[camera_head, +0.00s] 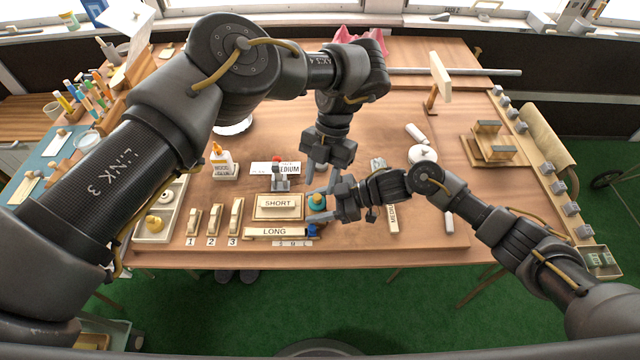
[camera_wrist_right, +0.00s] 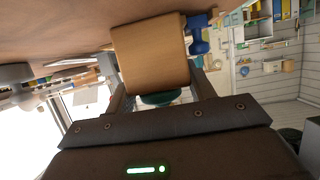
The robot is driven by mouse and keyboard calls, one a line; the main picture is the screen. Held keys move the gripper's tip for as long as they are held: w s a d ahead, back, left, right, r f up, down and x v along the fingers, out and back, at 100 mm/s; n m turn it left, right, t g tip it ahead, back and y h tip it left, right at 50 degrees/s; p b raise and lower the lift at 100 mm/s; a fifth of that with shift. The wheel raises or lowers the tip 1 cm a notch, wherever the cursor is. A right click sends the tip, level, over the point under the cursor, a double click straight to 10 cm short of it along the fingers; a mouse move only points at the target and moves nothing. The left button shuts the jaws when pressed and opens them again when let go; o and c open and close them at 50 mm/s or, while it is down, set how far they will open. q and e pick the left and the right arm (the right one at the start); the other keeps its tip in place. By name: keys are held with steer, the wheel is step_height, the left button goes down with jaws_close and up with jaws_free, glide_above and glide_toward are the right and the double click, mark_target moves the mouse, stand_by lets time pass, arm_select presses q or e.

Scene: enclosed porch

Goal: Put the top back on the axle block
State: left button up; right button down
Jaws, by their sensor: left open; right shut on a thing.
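My right gripper (camera_head: 332,203) reaches in from the right, low over the front middle of the table. It is shut on a small teal piece with a tan part (camera_head: 317,201). In the right wrist view the teal part (camera_wrist_right: 160,98) is between the fingers, with a tan block face (camera_wrist_right: 150,50) just beyond it. My left gripper (camera_head: 318,178) points down just behind the right one, open and empty. I cannot tell for certain which piece is the axle block or its top; the fingers partly hide the held piece.
The SHORT block (camera_head: 278,203) and LONG block (camera_head: 268,232) lie close left of the right gripper. A blue piece (camera_head: 313,230) is at LONG's right end. A grey stand with a red top (camera_head: 279,178), a glue bottle (camera_head: 221,160) and numbered blocks (camera_head: 213,220) are further left.

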arm_select(q)
steer(key=shift+a+r, duration=0.1)
steer(key=shift+r, duration=0.2)
steer(key=shift+c, duration=0.4)
